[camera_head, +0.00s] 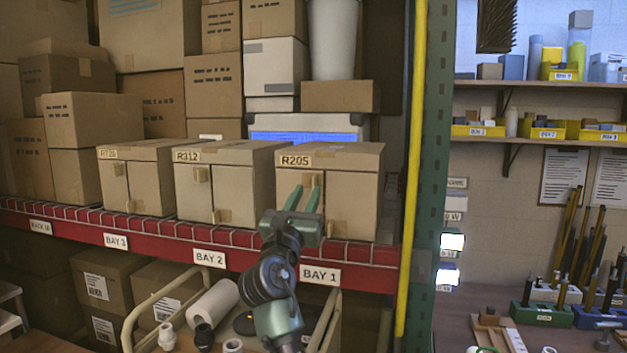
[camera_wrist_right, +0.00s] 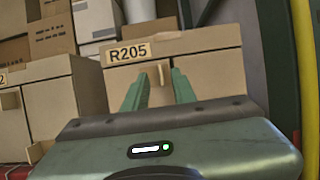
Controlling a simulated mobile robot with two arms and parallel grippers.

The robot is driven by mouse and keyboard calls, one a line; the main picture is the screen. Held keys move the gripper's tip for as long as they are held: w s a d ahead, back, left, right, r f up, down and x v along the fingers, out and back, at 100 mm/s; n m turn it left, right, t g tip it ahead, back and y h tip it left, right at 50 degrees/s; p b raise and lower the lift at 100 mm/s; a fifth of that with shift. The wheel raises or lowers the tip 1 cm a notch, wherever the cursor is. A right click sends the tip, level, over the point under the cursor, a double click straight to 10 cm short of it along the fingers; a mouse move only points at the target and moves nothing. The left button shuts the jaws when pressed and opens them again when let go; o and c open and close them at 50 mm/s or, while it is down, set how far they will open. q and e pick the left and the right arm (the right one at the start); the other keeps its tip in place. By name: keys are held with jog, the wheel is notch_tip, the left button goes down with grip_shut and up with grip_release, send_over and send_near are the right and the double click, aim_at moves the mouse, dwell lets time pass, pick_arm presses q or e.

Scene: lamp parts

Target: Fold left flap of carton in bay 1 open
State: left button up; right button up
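The carton in bay 1 is the tan box labelled R205 (camera_head: 355,205) on the red shelf; it also shows in the right wrist view (camera_wrist_right: 222,72). Its front has a vertical seam, and both flaps look closed. The left flap (camera_head: 287,176) has a small upright tan tab (camera_wrist_right: 160,76). My right gripper (camera_head: 303,199) is in front of this flap, fingers pointing at it. Its fingers are open; in the wrist view the tab appears between them (camera_wrist_right: 158,90). Whether they touch the tab I cannot tell. The gripper hides the flap's lower part. My left gripper is not in view.
Carton R312 (camera_head: 225,188) stands close to the left, in bay 2, with another carton (camera_head: 135,183) beyond it. A yellow pole (camera_head: 412,150) and green rack post (camera_head: 434,130) stand close on the right. A cart with a beige rail (camera_head: 140,320) is below the shelf.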

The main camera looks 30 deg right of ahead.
aim_at(313, 182)
jog(key=p+x, duration=0.1)
jog(key=x, duration=0.3)
jog(key=shift+d, duration=0.1)
jog(key=shift+w+d, duration=0.35)
jog(key=shift+d, duration=0.05)
jog(key=shift+a, duration=0.1)
jog(key=shift+c, duration=0.3)
grip_shut()
dwell(0.6)
